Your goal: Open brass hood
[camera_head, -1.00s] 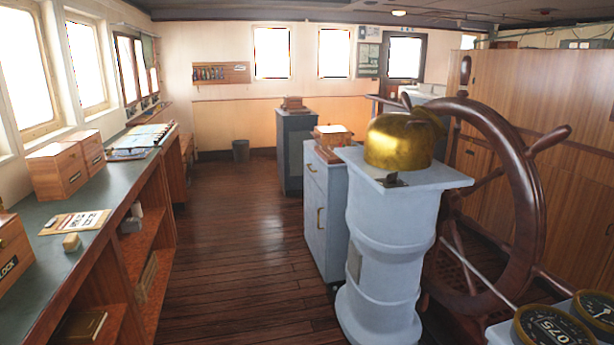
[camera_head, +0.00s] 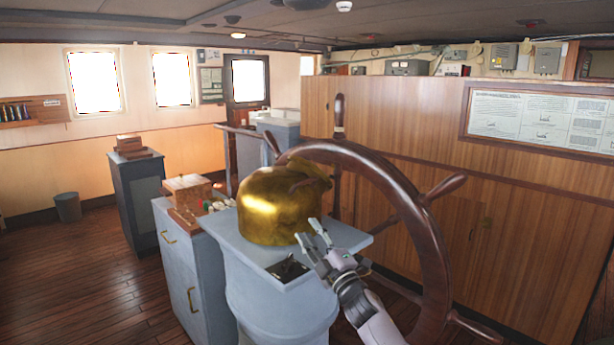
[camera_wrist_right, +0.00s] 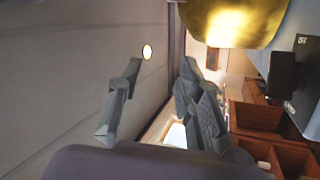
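The brass hood (camera_head: 280,205) sits on the flat grey top of a pedestal (camera_head: 236,235). It is rounded, with a projecting part at its upper right. A dark fitting (camera_head: 288,268) is on the pedestal top in front of it. My right gripper (camera_head: 309,230) is at the hood's lower right front, fingers spread and empty. In the head view I cannot tell whether it touches the hood. In the right wrist view, the gripper (camera_wrist_right: 162,66) has its fingers apart with nothing between them. The hood (camera_wrist_right: 236,22) is at the top, beyond the right finger. My left gripper is not in view.
A large wooden ship's wheel (camera_head: 425,240) stands right behind my right arm and the hood. A grey cabinet (camera_head: 185,260) with a wooden box (camera_head: 187,188) on it is left of the pedestal. Open floor (camera_head: 85,275) lies further left.

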